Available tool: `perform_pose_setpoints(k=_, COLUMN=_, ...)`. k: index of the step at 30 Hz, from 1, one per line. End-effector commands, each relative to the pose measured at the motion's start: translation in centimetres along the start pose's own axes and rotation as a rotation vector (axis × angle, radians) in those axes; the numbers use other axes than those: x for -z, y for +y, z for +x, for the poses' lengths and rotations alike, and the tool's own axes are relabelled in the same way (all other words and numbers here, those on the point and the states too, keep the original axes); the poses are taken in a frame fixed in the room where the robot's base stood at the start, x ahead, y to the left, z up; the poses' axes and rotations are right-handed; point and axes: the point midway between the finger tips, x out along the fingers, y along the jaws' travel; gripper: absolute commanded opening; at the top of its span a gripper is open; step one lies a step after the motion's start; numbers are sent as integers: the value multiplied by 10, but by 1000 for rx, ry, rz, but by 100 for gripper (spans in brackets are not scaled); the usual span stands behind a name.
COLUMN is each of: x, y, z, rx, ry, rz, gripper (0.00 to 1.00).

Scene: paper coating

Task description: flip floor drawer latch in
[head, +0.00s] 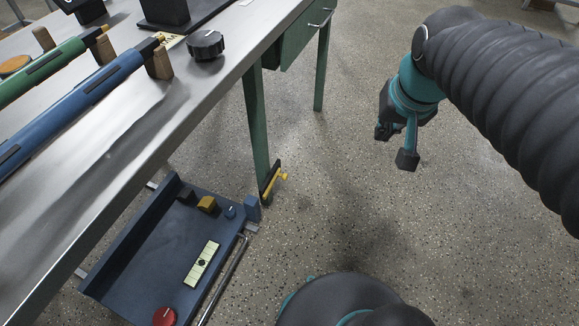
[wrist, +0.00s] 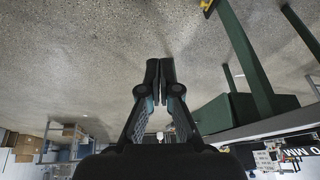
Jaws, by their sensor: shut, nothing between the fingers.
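The floor drawer (head: 150,250) is a blue open tray, pulled out under the workbench at the lower left of the head view. A yellow latch lever (head: 276,181) on a dark plate sits low by the green table leg, just beyond the drawer's far right corner. In the wrist view a small yellow piece (wrist: 207,5) shows at the top edge, near a green leg; it may be this latch. My gripper (head: 382,134) hangs well right of and above the latch, apart from it. Its fingers are closed together and empty in the wrist view (wrist: 160,80).
The drawer holds a yellow block (head: 207,204), a pale label-like strip (head: 202,264) and a red knob (head: 164,317). The workbench (head: 120,150) carries blue and green rollers and a black knob (head: 206,45). Open speckled floor (head: 340,180) lies between my gripper and the latch.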

Motion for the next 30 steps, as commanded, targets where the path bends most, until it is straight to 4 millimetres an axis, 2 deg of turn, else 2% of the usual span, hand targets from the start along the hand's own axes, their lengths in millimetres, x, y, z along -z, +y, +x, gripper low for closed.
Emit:
perform_pose_setpoints(k=1, x=15, y=-5, z=9, rx=3, ry=-27, rz=13, gripper=0)
perform_pose_setpoints(k=6, x=63, y=-22, z=38, rx=12, ry=-95, rz=63, gripper=0)
perform_pose_setpoints(k=14, x=125, y=-49, z=102, rx=14, ry=-202, rz=139, gripper=0)
perform_pose_setpoints(k=21, x=168, y=-77, z=182, rx=4, ry=-299, rz=207, gripper=0)
perform_pose_setpoints(k=26, x=185, y=-96, z=244, rx=-8, ry=-365, rz=253, gripper=0)
perform_pose_setpoints(k=30, x=193, y=-111, z=303, rx=-23, ry=-421, rz=293, gripper=0)
